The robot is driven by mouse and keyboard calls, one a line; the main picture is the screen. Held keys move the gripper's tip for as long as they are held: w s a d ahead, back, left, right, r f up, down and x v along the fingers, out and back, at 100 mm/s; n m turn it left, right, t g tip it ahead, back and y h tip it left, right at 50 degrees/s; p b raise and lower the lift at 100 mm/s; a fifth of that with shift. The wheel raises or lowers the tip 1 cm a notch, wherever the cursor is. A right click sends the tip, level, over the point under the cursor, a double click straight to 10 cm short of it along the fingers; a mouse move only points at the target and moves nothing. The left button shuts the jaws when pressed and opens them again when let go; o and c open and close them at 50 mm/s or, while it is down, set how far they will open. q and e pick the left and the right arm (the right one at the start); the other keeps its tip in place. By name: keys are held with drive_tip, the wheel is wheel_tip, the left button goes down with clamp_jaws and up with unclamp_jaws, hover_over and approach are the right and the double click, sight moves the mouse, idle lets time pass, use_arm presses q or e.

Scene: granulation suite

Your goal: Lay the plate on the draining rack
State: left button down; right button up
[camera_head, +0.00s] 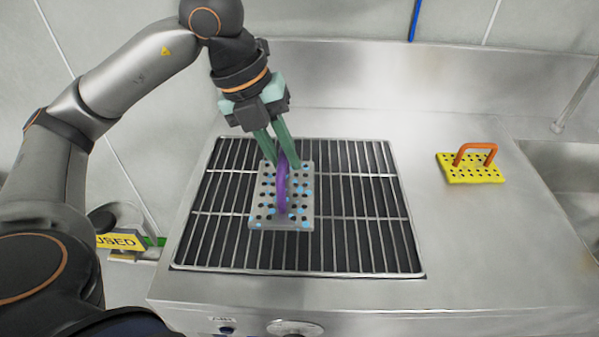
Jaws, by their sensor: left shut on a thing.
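A grey perforated plate (265,209) with light blue spots and an upright purple handle (282,190) is over the left-middle part of the draining rack (360,228). The rack is a wire grid set in the steel counter. My left gripper (285,160) reaches down from above and is shut on the plate's purple handle. The plate looks about level. I cannot tell whether its underside touches the wires or is slightly above them. My right gripper is not in view.
A yellow perforated plate (470,174) with an orange handle (476,150) lies on the counter (480,235) right of the rack. A sink basin (570,185) is at the far right. A yellow sign (122,241) is at lower left. Bare grid lies right of the grey plate.

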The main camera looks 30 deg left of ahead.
sight(300, 172)
use_arm(q)
drive_tip(key=shift+w+a+f, duration=0.3)
drive_tip(key=shift+w+f, duration=0.85)
drive_tip(key=shift+f, duration=0.5)
drive_tip(key=shift+w+a+f, duration=0.25)
drive_tip(key=shift+w+f, duration=0.9)
drive_tip(key=shift+f, duration=0.45)
drive_tip(key=shift+w+a+f, duration=0.3)
drive_tip(key=shift+w+f, duration=0.85)
drive_tip(key=shift+f, duration=0.5)
drive_tip(key=shift+f, duration=0.15)
drive_tip(key=c, duration=1.3)
unclamp_jaws()
drive_tip(key=shift+f, duration=0.1)
drive_tip(key=o, duration=0.5)
drive_tip(key=shift+c, duration=0.2)
drive_tip(key=shift+r, duration=0.35)
drive_tip(key=v, duration=1.1)
drive_tip(key=shift+r+p, duration=0.3)
drive_tip(key=shift+r, duration=0.05)
